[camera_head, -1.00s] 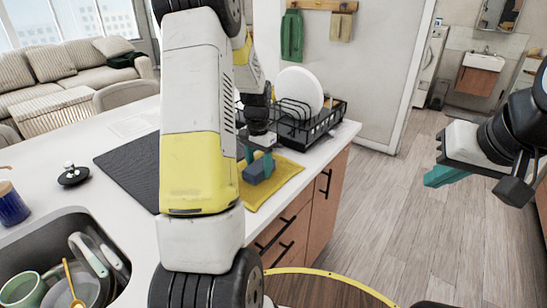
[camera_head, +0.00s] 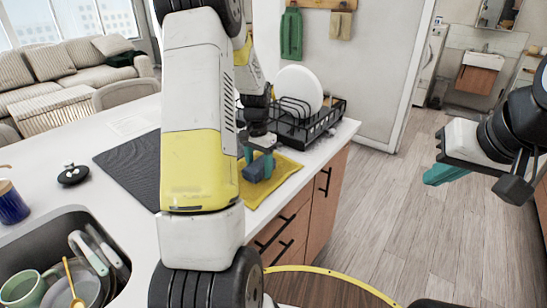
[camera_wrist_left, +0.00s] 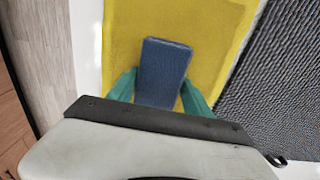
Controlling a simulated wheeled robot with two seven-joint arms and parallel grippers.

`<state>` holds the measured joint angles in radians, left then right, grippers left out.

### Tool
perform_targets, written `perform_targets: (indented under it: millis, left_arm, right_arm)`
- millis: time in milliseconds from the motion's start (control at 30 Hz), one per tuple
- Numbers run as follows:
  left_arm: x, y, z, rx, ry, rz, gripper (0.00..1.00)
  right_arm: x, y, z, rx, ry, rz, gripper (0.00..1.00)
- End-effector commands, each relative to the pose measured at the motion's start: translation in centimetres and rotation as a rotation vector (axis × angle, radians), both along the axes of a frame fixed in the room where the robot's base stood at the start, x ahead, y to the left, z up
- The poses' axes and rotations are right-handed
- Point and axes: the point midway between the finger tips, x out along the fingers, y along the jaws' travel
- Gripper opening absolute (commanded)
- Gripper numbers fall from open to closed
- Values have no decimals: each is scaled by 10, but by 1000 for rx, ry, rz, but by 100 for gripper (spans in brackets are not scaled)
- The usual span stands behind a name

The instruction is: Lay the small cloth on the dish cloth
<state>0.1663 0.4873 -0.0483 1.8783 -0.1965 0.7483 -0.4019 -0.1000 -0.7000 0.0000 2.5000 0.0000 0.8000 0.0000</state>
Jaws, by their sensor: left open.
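The small cloth is a dark blue folded rectangle (camera_head: 257,168) on the yellow dish cloth (camera_head: 284,178) at the counter's edge. In the left wrist view the small cloth (camera_wrist_left: 163,72) lies within the yellow dish cloth (camera_wrist_left: 205,42), with yellow around its far end. My left gripper (camera_head: 260,158) is open over the small cloth. Its teal fingers (camera_wrist_left: 157,92) stand on either side of the cloth's near end; I cannot tell whether they touch it. My right gripper (camera_head: 445,174) is away from the counter, over the floor, its teal fingers seen side-on.
A black dish rack (camera_head: 310,125) with a white plate (camera_head: 299,88) stands just behind the dish cloth. A dark ribbed mat (camera_head: 130,168) lies left of it, partly behind my left arm. The sink (camera_head: 75,235) holds dishes at the lower left.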

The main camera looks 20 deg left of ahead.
Motion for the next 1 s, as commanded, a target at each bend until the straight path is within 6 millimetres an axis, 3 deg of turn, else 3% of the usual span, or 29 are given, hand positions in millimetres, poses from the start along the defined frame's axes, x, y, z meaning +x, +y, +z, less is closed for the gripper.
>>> perform_targets:
  millis: [167, 500, 767, 867, 1000]
  left_arm:
    - [-3, 1, 19, 0, 9, 1, 76]
    - [-1, 0, 96, 0, 2, -1, 76]
    - [-2, -1, 127, -1, 3, 0, 76]
    - [-7, -5, 138, -4, -14, 6, 76]
    - [-30, -24, 168, -20, -82, 37, 76]
  right_arm:
    - [0, 0, 0, 0, 0, 0, 0]
    - [0, 0, 0, 0, 0, 0, 0]
    - [0, 0, 0, 0, 0, 0, 0]
    - [0, 0, 0, 0, 0, 0, 0]
    - [0, 0, 0, 0, 0, 0, 0]
